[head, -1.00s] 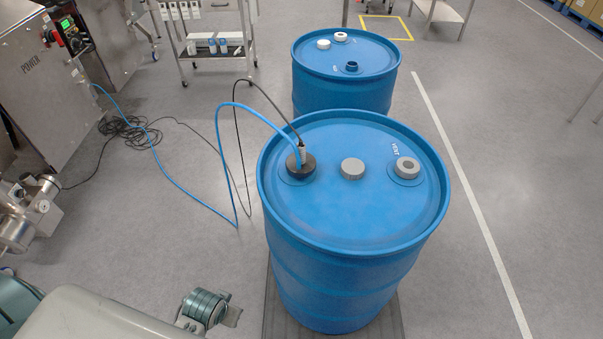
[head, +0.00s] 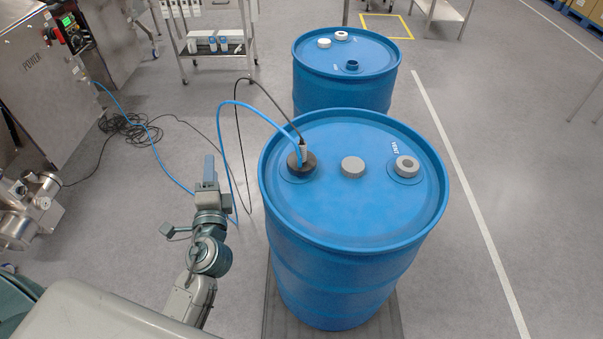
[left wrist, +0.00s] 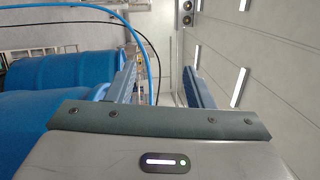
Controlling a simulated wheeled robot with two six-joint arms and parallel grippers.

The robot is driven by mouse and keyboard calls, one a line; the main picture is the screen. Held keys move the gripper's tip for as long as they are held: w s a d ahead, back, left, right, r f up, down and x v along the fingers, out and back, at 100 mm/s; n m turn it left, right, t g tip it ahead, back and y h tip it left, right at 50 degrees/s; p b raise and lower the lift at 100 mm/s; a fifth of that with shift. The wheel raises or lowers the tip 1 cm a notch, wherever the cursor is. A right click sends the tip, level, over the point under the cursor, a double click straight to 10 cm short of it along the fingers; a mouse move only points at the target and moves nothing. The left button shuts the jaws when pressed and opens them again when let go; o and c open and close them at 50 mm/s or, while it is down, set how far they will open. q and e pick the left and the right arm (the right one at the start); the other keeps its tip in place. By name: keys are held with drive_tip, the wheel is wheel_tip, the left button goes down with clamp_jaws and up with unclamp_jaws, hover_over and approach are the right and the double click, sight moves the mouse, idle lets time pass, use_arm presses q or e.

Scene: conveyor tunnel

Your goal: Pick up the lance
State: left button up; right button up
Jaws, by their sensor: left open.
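The lance (head: 301,158) stands in the left opening of the near blue drum (head: 350,260). Its dark round head and short grey top show; the part below the lid is hidden inside the drum. A blue hose (head: 223,115) and a black cable (head: 237,100) rise from it and arc to the left. My left gripper (head: 209,170) is open and empty, left of the near drum and apart from the lance. In the left wrist view its two fingers (left wrist: 163,78) are spread, with the hose and cable visible beyond them. My right gripper is not in view.
The near drum also carries a grey cap (head: 353,167) and a vent fitting (head: 406,167). A second blue drum (head: 346,92) stands behind. Steel machines (head: 40,80) and coiled cable (head: 122,127) lie left, a cart (head: 217,50) at the back.

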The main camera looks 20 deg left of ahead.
sight(299, 152)
use_arm(q)
drive_tip(key=w+d+f+m+h, duration=0.1)
drive_tip(key=w+d+m+h, duration=0.2)
drive_tip(key=m, duration=0.5)
drive_tip(key=w+d+f+m+h, duration=0.2)
drive_tip(key=d+m+h, duration=0.3)
drive_tip(key=m, duration=0.3)
drive_tip(key=w+d+f+m+h, duration=0.2)
drive_tip(key=w+d+m+h, duration=0.2)
drive_tip(key=m, duration=0.4)
drive_tip(key=shift+w+d+m+h, duration=0.4)
drive_tip(key=shift+d+h, duration=0.15)
drive_tip(key=shift+h, duration=0.05)
drive_tip(key=x, duration=0.4)
drive_tip(key=shift+w+d+f+p, duration=0.15)
drive_tip(key=shift+w+f+p, duration=0.1)
drive_tip(key=shift+w+p, duration=0.15)
drive_tip(key=shift+w+d, duration=0.15)
drive_tip(key=shift+w, duration=0.45)
drive_tip(key=p+x, duration=0.1)
drive_tip(key=x, duration=0.3)
drive_tip(key=shift+w, duration=0.4)
drive_tip(key=shift+s, duration=0.1)
drive_tip(key=shift+c, duration=1.1)
clamp_jaws()
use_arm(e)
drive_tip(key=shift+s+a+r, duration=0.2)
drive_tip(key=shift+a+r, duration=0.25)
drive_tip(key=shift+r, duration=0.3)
